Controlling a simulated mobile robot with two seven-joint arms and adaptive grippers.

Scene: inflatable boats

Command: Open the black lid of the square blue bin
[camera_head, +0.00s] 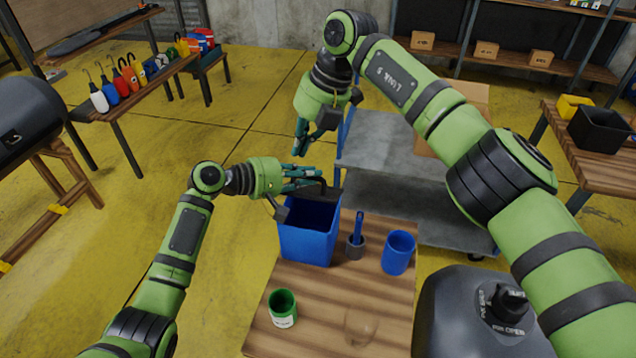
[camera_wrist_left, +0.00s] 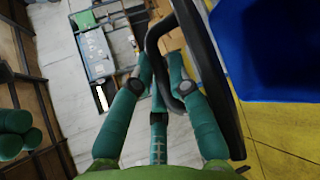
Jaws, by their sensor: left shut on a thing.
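The square blue bin (camera_head: 308,247) stands at the back left of the wooden table, and its dark inside shows from above. Its black lid (camera_head: 325,192) is raised at the bin's far edge, seen nearly edge-on. In the left wrist view the lid (camera_wrist_left: 214,75) stands between my fingers and the blue bin (camera_wrist_left: 270,50). My left gripper (camera_head: 305,180) is shut on the lid's black handle (camera_wrist_left: 152,45); its teal fingers (camera_wrist_left: 160,95) sit around the handle. My right gripper (camera_head: 300,145) hangs above and behind the bin, apart from it; its finger opening is unclear.
On the wooden table (camera_head: 335,325) stand a grey holder (camera_head: 355,248) with a blue tool, a blue cup (camera_head: 398,253) and a green can (camera_head: 283,308). A grey cart (camera_head: 385,140) is behind. My right arm crosses above the right side.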

